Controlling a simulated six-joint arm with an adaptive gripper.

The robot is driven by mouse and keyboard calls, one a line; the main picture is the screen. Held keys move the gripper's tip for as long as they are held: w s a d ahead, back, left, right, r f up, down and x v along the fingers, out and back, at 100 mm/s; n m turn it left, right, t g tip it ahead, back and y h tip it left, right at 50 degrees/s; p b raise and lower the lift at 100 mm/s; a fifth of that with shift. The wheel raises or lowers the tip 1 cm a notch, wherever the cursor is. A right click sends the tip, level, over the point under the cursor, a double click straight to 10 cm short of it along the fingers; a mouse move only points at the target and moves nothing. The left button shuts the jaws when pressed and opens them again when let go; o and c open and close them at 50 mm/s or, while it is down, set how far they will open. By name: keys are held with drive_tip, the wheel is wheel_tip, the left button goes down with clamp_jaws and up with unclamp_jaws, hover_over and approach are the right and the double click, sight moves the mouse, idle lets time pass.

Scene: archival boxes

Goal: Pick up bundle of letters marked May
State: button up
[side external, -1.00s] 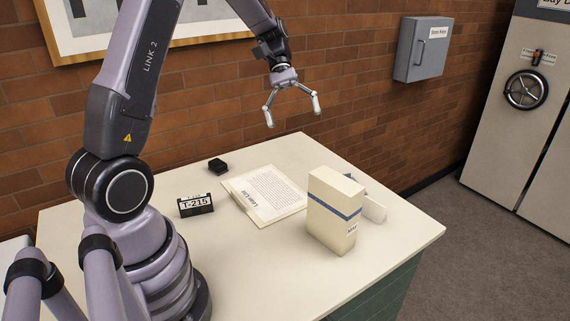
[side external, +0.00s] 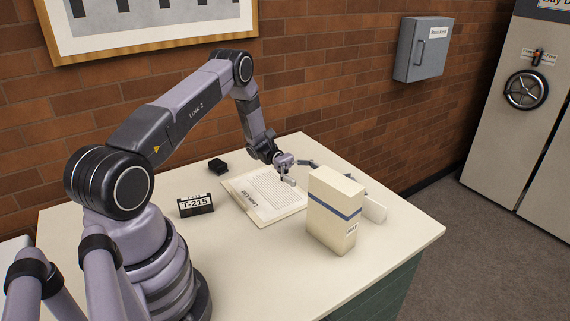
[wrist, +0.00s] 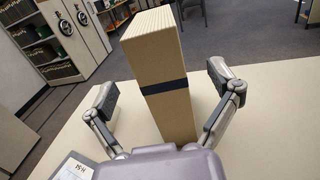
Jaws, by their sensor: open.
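The bundle of letters marked May (side external: 333,211) is a tall cream block standing upright on the table, with a dark blue band around it and a small label low on one face. In the wrist view the bundle (wrist: 160,70) stands between my two spread fingers, its band facing me. My gripper (side external: 302,172) is open and empty, low over the table at the bundle's upper left. Part of the finger on the far side is hidden behind the bundle. In the wrist view, gaps show between both fingers and the bundle.
A white object (side external: 374,208) lies partly hidden behind the bundle. The table's front right is clear.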

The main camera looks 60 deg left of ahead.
sight(335, 200)
drive_tip(key=d, duration=0.2)
drive_tip(key=w+d, duration=0.1)
drive_tip(key=d, duration=0.4)
drive_tip(key=shift+w+d+f, duration=0.2)
drive_tip(key=shift+w+d, duration=0.05)
drive_tip(key=shift+d, duration=0.05)
drive_tip(key=shift+c, duration=0.4)
drive_tip(key=c, duration=1.1)
drive_tip(key=shift+r, duration=0.15)
